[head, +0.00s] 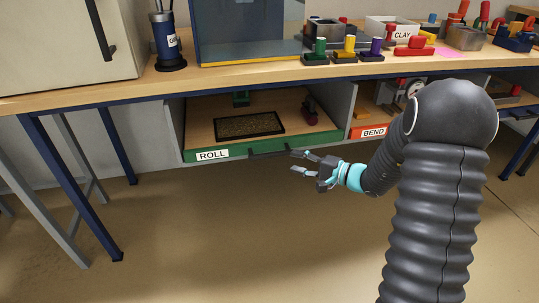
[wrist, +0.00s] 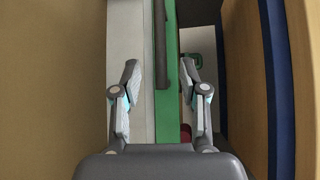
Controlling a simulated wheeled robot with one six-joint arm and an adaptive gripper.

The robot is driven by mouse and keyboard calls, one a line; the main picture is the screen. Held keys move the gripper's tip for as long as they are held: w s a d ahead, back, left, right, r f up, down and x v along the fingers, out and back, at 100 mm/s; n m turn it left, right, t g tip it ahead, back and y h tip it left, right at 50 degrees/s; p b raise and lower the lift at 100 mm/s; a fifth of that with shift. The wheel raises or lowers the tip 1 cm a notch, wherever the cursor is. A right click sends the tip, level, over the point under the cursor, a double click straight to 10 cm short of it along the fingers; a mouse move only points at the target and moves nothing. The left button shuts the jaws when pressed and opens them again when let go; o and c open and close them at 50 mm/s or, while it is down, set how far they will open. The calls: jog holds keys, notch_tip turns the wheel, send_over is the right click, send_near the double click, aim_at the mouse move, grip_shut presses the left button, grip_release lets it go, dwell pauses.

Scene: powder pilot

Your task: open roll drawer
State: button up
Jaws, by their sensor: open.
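The roll drawer (head: 235,151) has a low green front with a white ROLL label (head: 213,155) and sits under the bench. Its front looks about flush with the bay's side walls. In the wrist view, the handle (wrist: 161,45) lies between the two open fingers (wrist: 159,75), along the green front (wrist: 172,110). I cannot tell whether the fingers touch it.
A dark-framed tray (head: 249,125) lies inside the drawer, with a dark red item (head: 309,108) to its right. The orange BEND drawer (head: 373,132) is to the right, behind my arm. Blue bench legs (head: 75,190) stand at left. The floor in front is clear.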

aim_at(274, 156)
jog(key=x, duration=1)
jog(key=shift+a+p, duration=0.1)
jog(key=shift+p, duration=0.3)
jog(key=shift+c, duration=0.2)
grip_shut()
jog(key=shift+r, duration=0.1)
